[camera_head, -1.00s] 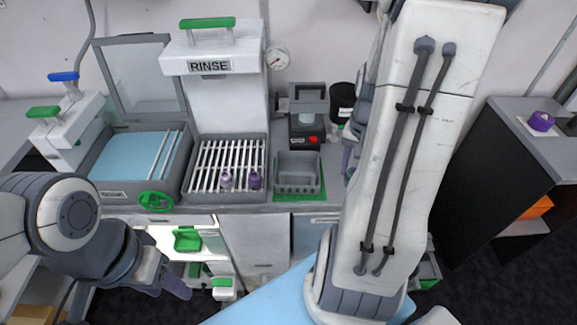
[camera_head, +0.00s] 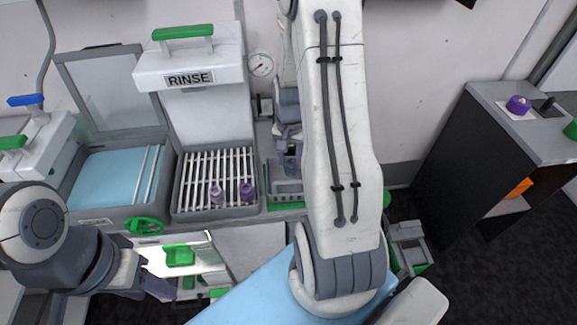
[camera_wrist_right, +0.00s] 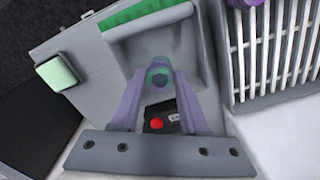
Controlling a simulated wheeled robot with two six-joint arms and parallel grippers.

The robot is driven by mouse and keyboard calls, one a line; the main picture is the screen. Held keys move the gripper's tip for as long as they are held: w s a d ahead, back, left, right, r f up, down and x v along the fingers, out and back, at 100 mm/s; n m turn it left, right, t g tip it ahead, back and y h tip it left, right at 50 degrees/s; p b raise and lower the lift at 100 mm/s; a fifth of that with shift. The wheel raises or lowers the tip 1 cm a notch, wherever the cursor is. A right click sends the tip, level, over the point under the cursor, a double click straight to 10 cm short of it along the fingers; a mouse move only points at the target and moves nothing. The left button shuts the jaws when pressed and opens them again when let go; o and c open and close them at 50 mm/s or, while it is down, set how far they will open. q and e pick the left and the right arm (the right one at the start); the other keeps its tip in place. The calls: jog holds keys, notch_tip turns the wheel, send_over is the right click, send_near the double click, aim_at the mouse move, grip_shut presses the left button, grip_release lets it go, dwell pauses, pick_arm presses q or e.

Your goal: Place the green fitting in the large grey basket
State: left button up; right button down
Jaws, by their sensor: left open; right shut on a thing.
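My right gripper (camera_wrist_right: 158,92) is shut on the small translucent green fitting (camera_wrist_right: 158,74), which sits between the purple fingertips in the right wrist view. In the head view the right gripper (camera_head: 289,162) points down over a grey basket (camera_head: 284,192) on a green mat on the counter. The basket (camera_wrist_right: 192,42) lies around and below the fitting in the wrist view; I cannot tell whether the fitting touches its floor. My right forearm hides part of the basket. My left gripper (camera_head: 152,290) is open and empty, low at the front left.
A device with a red button (camera_wrist_right: 157,123) is close to the basket. A dark cabinet (camera_head: 440,170) stands at the right.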

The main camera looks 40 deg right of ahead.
aim_at(289, 169)
jog(key=shift+w+a+f, duration=0.1)
jog(key=shift+w+f, duration=0.05)
jog(key=shift+f, duration=0.1)
notch_tip(289, 169, down, 3)
jog(key=shift+f+p, duration=0.15)
jog(key=shift+p, duration=0.3)
jog(key=shift+f, duration=0.25)
jog(key=shift+f, duration=0.2)
jog(key=shift+c, duration=2.1)
grip_release()
